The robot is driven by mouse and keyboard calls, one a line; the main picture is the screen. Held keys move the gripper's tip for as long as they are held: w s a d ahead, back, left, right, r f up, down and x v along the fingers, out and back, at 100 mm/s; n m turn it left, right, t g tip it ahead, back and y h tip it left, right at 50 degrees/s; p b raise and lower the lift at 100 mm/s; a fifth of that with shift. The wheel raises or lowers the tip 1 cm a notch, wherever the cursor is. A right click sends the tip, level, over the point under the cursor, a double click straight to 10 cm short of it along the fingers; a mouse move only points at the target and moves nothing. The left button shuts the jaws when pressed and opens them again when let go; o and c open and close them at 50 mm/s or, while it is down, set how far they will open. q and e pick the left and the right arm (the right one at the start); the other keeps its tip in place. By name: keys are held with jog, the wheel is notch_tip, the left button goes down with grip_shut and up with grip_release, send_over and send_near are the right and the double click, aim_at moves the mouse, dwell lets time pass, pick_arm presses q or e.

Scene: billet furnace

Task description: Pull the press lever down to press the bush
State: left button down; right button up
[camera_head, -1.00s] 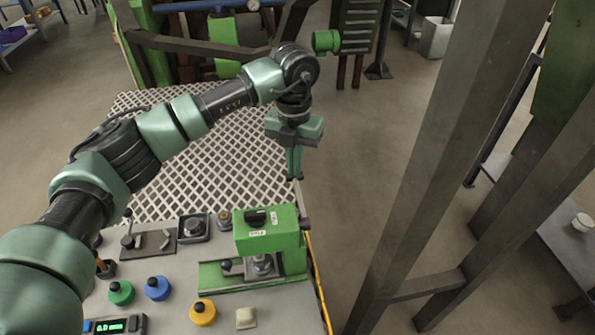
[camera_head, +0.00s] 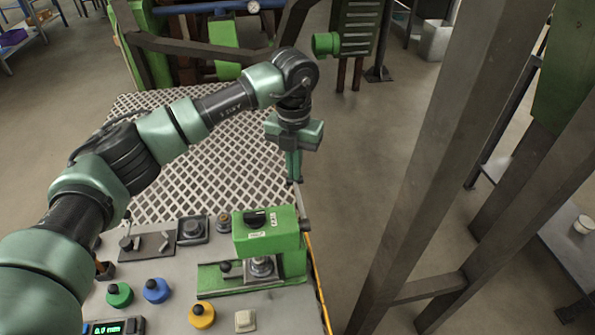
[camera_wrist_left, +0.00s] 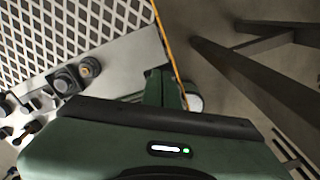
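The green press (camera_head: 268,238) stands at the right edge of the panel table. A metal cylinder, perhaps the bush or the ram, shows under its head (camera_head: 262,266), and I cannot tell which. A thin grey press lever (camera_head: 299,200) rises from the press's right side to my left fingertips. My left gripper (camera_head: 294,180) points down above and behind the press, at the lever's upper end. Its fingers (camera_wrist_left: 165,90) look close together in the left wrist view. The grip on the lever is hidden, so I cannot tell if they hold it. My right gripper is out of view.
Green (camera_head: 119,294), blue (camera_head: 156,290) and yellow (camera_head: 202,315) knobs and a small display (camera_head: 114,327) sit left and in front of the press. A grey steel frame (camera_head: 440,140) stands to the right. The floor between is clear.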

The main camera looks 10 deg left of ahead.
pick_arm(q)
jog(key=shift+s+f+b, duration=0.1)
jog(key=shift+f+b, duration=0.2)
jog(key=shift+f, duration=0.25)
dwell(0.4)
notch_tip(320, 180, up, 10)
jog(key=p, duration=0.5)
dwell(0.4)
notch_tip(320, 180, up, 5)
jog(key=p, duration=0.3)
dwell(0.3)
jog(key=shift+f, duration=0.15)
